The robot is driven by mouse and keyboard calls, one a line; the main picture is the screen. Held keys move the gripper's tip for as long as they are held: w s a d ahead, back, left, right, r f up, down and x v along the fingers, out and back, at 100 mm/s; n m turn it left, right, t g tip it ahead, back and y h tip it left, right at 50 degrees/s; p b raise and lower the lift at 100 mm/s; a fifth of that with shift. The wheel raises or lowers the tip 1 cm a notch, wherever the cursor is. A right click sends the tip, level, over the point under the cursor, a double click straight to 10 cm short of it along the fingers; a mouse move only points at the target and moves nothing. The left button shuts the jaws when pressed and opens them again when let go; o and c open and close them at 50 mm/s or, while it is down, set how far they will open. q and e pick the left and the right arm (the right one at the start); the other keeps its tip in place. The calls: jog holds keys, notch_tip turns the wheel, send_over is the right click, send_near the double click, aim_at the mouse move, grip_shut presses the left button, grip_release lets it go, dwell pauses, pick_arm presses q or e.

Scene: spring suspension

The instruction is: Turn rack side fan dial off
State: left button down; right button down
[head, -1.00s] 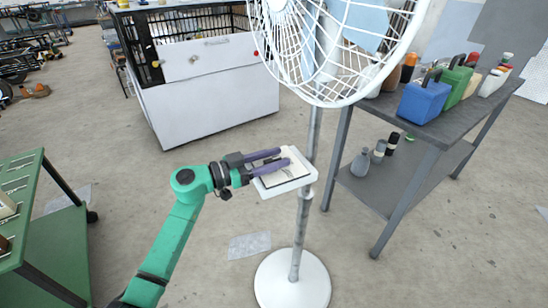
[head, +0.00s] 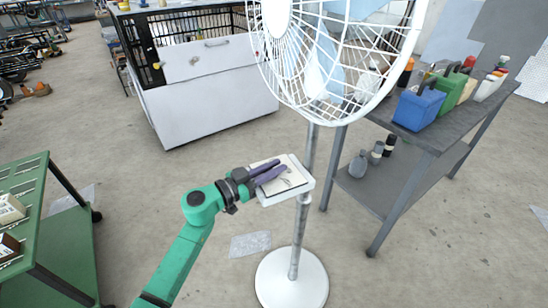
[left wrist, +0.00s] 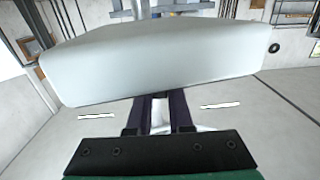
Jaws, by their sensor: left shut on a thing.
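The white floor fan (head: 277,20) stands on a pole with a round base (head: 291,285). Its white control box (head: 299,184) sits on the pole below the fan head. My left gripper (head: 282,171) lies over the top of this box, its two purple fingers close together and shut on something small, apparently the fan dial. The dial itself is hidden by the fingers. In the left wrist view the control box (left wrist: 150,70) fills the upper middle and the purple fingers (left wrist: 160,110) run in under its edge. My right gripper is not in view.
A grey rack (head: 437,137) with bottles and canisters stands to the right of the fan. A green cart (head: 22,177) is at the left. A white cabinet (head: 205,110) stands behind. The floor between them is mostly clear.

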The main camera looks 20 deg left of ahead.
pick_arm(q)
jog(key=shift+r+n+t+y+p, duration=0.3)
jog(key=shift+n+t+y+p, duration=0.45)
jog(key=shift+y+p, duration=0.4)
jog(key=shift+f+n+t+y+p, duration=0.25)
jog(key=shift+n+t+y+p, duration=0.3)
jog(key=shift+n+y, duration=0.4)
jog(key=shift+f+n+y, duration=0.1)
jog(key=shift+n+y, duration=0.2)
jog(key=shift+y, duration=0.3)
jog(key=shift+f+n+t+y+b, duration=0.15)
jog(key=shift+n+t+y+b, duration=0.25)
jog(key=shift+n+y, duration=0.4)
jog(key=shift+n+y+b, duration=0.45)
jog(key=shift+n+y, duration=0.05)
jog(key=shift+y, duration=0.7)
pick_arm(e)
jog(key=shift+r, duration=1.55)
pick_arm(q)
jog(key=shift+a, duration=0.1)
jog(key=c, duration=0.8)
grip_release()
